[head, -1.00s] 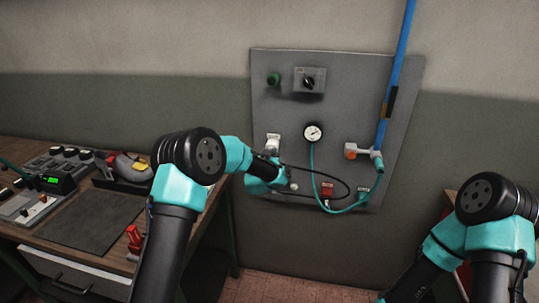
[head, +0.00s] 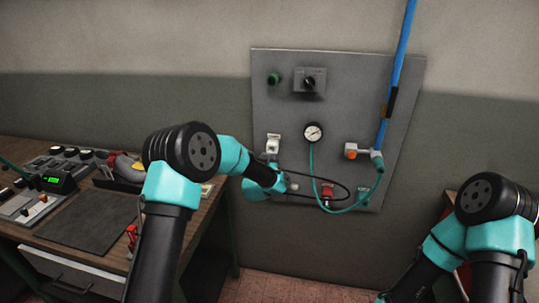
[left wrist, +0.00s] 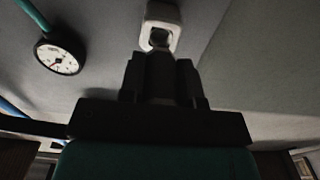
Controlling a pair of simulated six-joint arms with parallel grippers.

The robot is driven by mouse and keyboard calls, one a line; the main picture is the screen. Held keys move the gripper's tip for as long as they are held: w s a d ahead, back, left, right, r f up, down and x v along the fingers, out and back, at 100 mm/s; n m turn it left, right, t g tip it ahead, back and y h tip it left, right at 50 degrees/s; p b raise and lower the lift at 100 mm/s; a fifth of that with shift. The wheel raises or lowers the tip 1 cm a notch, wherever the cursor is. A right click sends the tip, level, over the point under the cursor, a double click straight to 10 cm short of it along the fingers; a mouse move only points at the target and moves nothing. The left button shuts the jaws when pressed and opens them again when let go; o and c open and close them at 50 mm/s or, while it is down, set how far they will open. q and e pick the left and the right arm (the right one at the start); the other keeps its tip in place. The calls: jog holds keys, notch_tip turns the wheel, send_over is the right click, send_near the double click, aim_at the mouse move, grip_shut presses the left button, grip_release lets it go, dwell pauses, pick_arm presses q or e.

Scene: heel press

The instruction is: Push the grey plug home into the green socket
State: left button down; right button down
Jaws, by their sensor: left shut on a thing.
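The green socket (head: 363,193) sits low on the grey wall panel, right of a red socket (head: 327,190). My left gripper (head: 280,184) is close to the panel's lower left part, well left of the green socket. In the left wrist view my left gripper (left wrist: 160,78) is shut on a dark piece, which I take for the grey plug (left wrist: 160,62); shade hides its colour and shape. A white fitting with a dark opening (left wrist: 160,25) shows just beyond the fingers. My right arm is at the lower right, its gripper out of view.
A black cable (head: 349,188) loops right from near my left gripper. A pressure gauge (head: 313,133) with a teal hose and an orange-ended valve (head: 352,151) stand out from the panel (head: 340,90). A cluttered bench (head: 90,225) is at left.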

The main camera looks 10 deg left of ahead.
pick_arm(q)
jog(key=shift+s, duration=1)
jog(key=shift+s, duration=0.1)
jog(key=shift+s, duration=1.05)
jog(key=shift+r, duration=0.15)
notch_tip(320, 180, up, 28)
dwell(3.2)
jog(key=shift+w, duration=0.35)
jog(key=shift+w, duration=0.8)
